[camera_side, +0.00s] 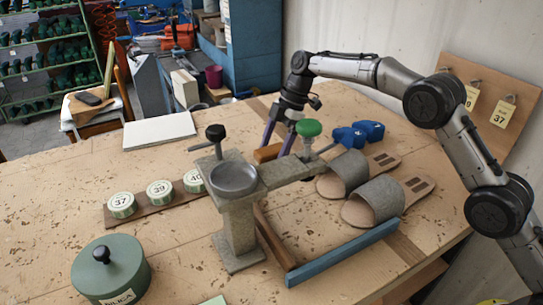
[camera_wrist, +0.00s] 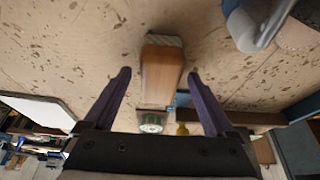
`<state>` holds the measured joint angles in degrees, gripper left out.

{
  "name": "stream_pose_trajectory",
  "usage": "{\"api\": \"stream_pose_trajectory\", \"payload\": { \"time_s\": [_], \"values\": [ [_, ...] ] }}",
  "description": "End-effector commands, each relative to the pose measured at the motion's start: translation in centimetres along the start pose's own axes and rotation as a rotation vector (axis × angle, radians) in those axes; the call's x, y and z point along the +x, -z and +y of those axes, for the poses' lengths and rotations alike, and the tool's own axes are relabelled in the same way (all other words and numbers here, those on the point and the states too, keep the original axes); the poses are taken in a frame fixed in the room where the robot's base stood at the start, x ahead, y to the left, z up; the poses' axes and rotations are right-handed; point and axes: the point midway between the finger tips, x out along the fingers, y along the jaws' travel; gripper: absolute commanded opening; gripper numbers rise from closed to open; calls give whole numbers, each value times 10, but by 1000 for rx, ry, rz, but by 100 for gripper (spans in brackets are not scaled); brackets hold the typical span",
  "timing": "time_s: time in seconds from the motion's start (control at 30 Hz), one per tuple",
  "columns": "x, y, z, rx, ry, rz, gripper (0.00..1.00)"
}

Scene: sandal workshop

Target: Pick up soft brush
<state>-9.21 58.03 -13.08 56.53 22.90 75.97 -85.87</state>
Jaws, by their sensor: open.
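The soft brush appears to be the wooden-backed block (camera_wrist: 161,72) with a pale bristle edge in the wrist view. It lies on the bench between my fingers, with a finger on each side and a visible gap to both. In the side view the wooden block (camera_side: 267,153) shows partly behind the grey stand's arm. My gripper (camera_side: 279,139) is open above it, pointing down, with purple fingers. Both fingers also show in the wrist view (camera_wrist: 160,78). I cannot tell how high the fingertips are above the bench.
A grey stand (camera_side: 238,225) with a metal bowl (camera_side: 234,178) and green knob (camera_side: 309,128) stands close in front. Grey sandals (camera_side: 372,204) lie right, blue parts (camera_side: 349,136) behind. Tins (camera_side: 122,205) and a green canister (camera_side: 111,275) are left. The back-left bench is mostly clear.

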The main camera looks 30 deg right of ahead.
Motion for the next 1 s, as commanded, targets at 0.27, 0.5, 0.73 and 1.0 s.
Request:
{"api": "stream_pose_trajectory", "payload": {
  "time_s": [0.27, 0.5, 0.73, 1.0],
  "values": [
    [11, 1, 0, -2, -2, 1, 90],
    [11, 1, 0, -1, -2, 1, 65],
    [11, 0, 0, -1, -2, 1, 23],
    [11, 1, 0, -1, -2, 1, 0]
  ]
}}
